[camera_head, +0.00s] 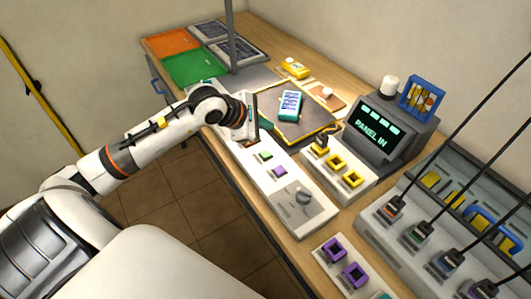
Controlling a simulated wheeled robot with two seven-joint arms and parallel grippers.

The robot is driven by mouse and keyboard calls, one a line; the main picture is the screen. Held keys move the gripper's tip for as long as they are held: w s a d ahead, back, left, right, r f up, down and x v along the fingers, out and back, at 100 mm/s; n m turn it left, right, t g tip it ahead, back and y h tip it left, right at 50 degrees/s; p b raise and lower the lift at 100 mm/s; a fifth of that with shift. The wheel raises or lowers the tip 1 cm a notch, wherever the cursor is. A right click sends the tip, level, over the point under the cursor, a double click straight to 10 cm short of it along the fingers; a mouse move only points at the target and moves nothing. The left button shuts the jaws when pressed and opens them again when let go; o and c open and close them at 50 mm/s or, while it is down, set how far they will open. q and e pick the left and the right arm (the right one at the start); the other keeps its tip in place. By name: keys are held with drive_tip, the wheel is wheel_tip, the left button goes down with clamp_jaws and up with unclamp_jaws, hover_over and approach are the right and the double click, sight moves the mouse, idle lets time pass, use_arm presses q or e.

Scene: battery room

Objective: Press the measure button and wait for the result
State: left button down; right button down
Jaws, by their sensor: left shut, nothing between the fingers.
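A white control panel (313,212) lies along the bench's front edge. It carries a green button (265,156), a purple button (280,171) and a grey knob (302,196); I cannot read which is the measure button. My left gripper (249,139) is shut and empty at the panel's far end, past the green button. It hides that end, and I cannot tell whether it touches anything there. A dark tester (384,143) has a lit screen reading "PANEL IN". My right gripper is not in view.
A teal battery (290,106) lies on a dark mat (306,131) behind the panel. A yellow-socket block (325,172) stands right of the panel. Cabled units fill the right. Orange (172,41) and green (195,67) trays lie at the far left.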

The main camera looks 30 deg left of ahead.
sight(262, 156)
use_arm(q)
drive_tip(key=shift+a+y, duration=0.3)
drive_tip(key=shift+a, duration=0.25)
wheel_tip(262, 156, down, 8)
drive_tip(key=b, duration=0.4)
drive_tip(key=shift+f+b, duration=0.25)
drive_tip(key=shift+b, duration=0.15)
drive_tip(key=shift+f, duration=0.2)
drive_tip(key=shift+b, duration=0.3)
idle(1.2)
drive_tip(key=shift+f+b, duration=0.4)
drive_tip(key=shift+b, duration=0.15)
